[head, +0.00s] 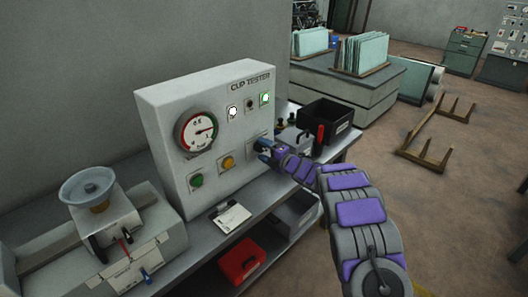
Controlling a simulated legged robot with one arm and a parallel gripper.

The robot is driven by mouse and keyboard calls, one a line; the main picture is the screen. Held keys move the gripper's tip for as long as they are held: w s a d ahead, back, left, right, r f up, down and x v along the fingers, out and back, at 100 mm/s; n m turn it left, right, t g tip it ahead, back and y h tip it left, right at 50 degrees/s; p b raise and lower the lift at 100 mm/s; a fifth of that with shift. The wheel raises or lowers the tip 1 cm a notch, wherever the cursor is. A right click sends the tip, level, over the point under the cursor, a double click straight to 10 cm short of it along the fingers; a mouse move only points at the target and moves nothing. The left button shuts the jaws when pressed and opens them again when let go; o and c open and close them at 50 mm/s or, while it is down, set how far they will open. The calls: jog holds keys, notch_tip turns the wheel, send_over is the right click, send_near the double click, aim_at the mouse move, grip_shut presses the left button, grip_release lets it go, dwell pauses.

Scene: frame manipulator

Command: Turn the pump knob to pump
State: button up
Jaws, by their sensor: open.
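The white tester box labelled "CUP TESTER" (165,92) stands on the bench. Its front carries a round gauge (201,131) with a red and green rim, and a small dark knob or socket (250,103) at upper right. My gripper (263,147) is at the lower right of this front panel, its fingers close to a light label plate (252,137). The gripper is open. The pump knob cannot be made out; my gripper covers part of the panel there. I cannot tell whether the fingers touch or surround a knob.
Green (196,180) and amber (228,162) buttons sit left of my gripper. A black bin (325,112) and a red-handled item (320,132) stand close on the right.

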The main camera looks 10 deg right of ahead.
jog(key=f+p+v, duration=0.1)
jog(key=p+v, duration=0.2)
jog(key=v, duration=1.4)
jog(key=shift+d+r, duration=0.15)
jog(key=shift+r, duration=0.2)
jog(key=shift+s, duration=0.1)
jog(key=d+r+m+h, duration=0.6)
jog(key=d+m+h, duration=0.2)
jog(key=h, duration=0.2)
jog(key=s+d+r+m+g+h, duration=0.2)
jog(key=s+r+m+g+h, duration=0.25)
jog(key=s+m, duration=0.45)
jog(key=s+a+m+g+y, duration=0.1)
jog(key=s+a, duration=0.5)
jog(key=s, duration=0.8)
jog(key=s+a+f+m+g+y, duration=0.1)
jog(key=s+a+m+g, duration=0.3)
jog(key=s, duration=1)
jog(key=s+a+f+m+g+y, duration=0.1)
jog(key=s+a+m+g+y, duration=0.1)
jog(key=s+a+g, duration=0.4)
jog(key=s+a+m, duration=0.1)
jog(key=s+a, duration=0.3)
jog(key=s, duration=0.4)
jog(key=shift+s, duration=0.4)
